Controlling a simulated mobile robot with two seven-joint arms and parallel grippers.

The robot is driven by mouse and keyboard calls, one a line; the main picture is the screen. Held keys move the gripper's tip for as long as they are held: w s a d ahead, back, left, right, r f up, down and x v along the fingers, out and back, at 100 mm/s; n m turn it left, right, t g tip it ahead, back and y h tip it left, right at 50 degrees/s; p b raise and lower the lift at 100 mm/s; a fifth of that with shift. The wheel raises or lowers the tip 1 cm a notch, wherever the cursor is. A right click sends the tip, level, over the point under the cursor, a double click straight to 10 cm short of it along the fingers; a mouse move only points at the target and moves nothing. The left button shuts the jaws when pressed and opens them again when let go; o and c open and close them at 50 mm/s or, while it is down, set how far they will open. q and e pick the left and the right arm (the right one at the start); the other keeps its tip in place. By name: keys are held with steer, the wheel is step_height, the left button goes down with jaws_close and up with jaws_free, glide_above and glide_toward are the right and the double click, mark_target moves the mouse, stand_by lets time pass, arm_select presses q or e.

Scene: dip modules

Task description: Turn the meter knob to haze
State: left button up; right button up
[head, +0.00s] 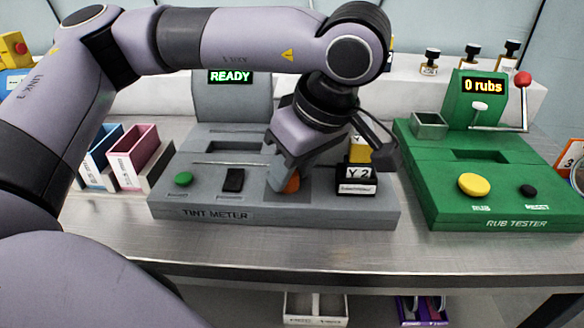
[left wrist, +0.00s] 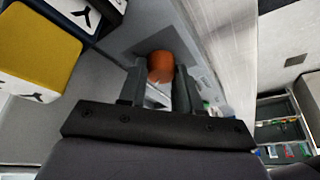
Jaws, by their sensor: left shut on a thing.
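The grey tint meter (head: 190,203) stands on the steel bench, its screen (head: 231,77) reading READY. Its orange knob (head: 292,183) is mostly hidden behind my left gripper (head: 286,178) in the head view. In the left wrist view the orange knob (left wrist: 160,66) sits between the two fingers of my left gripper (left wrist: 160,82), which is shut on it. The knob's pointer and any setting labels around it cannot be read. My right gripper is not in view.
Right of the knob are a yellow block and a Y 2 block (head: 358,178). A green button (head: 183,179) and black switch (head: 233,180) are left of it. The green rub tester (head: 450,205) stands to the right. Coloured bins (head: 139,157) stand left.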

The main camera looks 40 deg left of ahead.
arm_select(q)
steer(key=m+t+b, duration=0.1)
steer(key=m, duration=0.1)
steer(key=m+t, duration=0.1)
steer(key=m, duration=0.2)
steer(key=shift+s+f+h+b, duration=0.1)
steer(key=shift+s+h+b, duration=0.05)
steer(key=shift+h+b, duration=0.25)
steer(key=m+t+b, duration=0.1)
steer(key=m, duration=0.2)
steer(key=shift+s+a+m+h, duration=0.1)
steer(key=shift+m+h, duration=0.3)
steer(key=shift+m+t+h+b, duration=0.35)
steer(key=shift+m+b, duration=0.5)
steer(key=shift+m, duration=0.35)
steer(key=o, duration=1)
steer(key=shift+o, duration=0.2)
steer(key=shift+r, duration=0.2)
steer(key=p+v, duration=0.2)
steer(key=v, duration=0.5)
steer(key=shift+a+r+p, duration=0.1)
steer(key=shift+a+p, duration=0.05)
steer(key=shift+p, duration=0.15)
